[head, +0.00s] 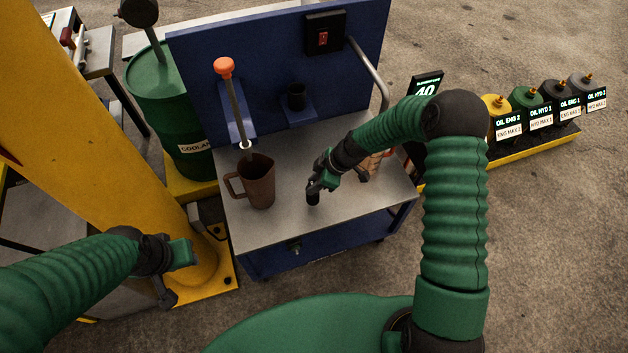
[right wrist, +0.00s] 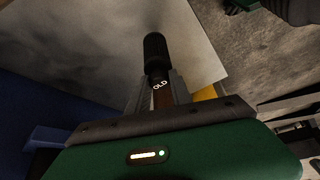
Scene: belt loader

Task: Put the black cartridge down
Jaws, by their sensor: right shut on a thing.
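The black cartridge (head: 313,197) is at the tip of my right gripper (head: 318,182), over the grey top of the cart (head: 290,225). In the right wrist view the cartridge (right wrist: 155,55) stands out between the two fingers and carries the word "OLD". My right gripper (right wrist: 158,95) is shut on it. I cannot tell whether the cartridge touches the cart top. My left gripper (head: 180,275) is at the lower left in front of the yellow column; its fingers are not clear enough to show open or shut.
A brown jug (head: 258,185) stands left of the cartridge. A pump lever with an orange knob (head: 224,67) and a small black cup (head: 296,97) are behind. A patterned container (head: 374,164) is partly hidden behind my right arm. The front of the cart top is clear.

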